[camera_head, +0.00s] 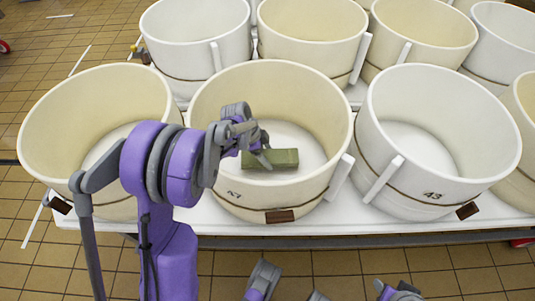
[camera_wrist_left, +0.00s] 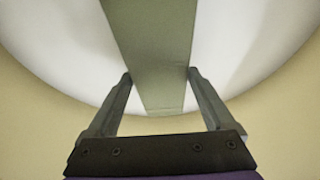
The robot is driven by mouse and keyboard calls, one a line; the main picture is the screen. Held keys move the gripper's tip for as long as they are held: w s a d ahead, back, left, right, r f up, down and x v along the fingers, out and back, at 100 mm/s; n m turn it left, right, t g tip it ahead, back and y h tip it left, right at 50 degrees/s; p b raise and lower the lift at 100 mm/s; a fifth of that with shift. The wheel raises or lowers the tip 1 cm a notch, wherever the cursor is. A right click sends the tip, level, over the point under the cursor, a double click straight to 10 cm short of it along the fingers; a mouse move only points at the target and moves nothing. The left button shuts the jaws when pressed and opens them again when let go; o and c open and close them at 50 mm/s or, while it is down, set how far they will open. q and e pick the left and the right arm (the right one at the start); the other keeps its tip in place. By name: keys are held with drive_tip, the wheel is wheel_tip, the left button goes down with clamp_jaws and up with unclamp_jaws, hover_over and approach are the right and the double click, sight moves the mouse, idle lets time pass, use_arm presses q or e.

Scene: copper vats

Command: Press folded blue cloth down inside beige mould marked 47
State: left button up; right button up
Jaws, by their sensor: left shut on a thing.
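The mould's front mark is partly hard to read but ends in 7. My left arm reaches in over the mould's left rim. My left gripper (camera_head: 257,153) is low inside the mould, shut on the cloth. In the left wrist view the cloth (camera_wrist_left: 152,50) runs as a flat green strip between the two fingers (camera_wrist_left: 158,76), over the white floor of the mould. The cloth's underside is hidden. My right gripper cannot be made out.
A white mould marked 43 (camera_head: 450,120) stands close on the right and a cream mould (camera_head: 48,110) on the left. More moulds stand behind. All are on a white table (camera_head: 350,224). Parts of my own body show at the bottom edge.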

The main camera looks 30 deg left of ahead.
use_arm(q)
drive_tip(key=shift+f+b, duration=0.5)
drive_tip(key=shift+f, duration=0.35)
idle(0.8)
drive_tip(key=shift+s+f, duration=0.1)
drive_tip(key=shift+f, duration=0.05)
idle(1.2)
drive_tip(key=o, duration=1.3)
drive_tip(key=p+v, duration=0.3)
drive_tip(key=v, duration=0.7)
drive_tip(key=shift+a+r, duration=0.1)
drive_tip(key=shift+r, duration=0.3)
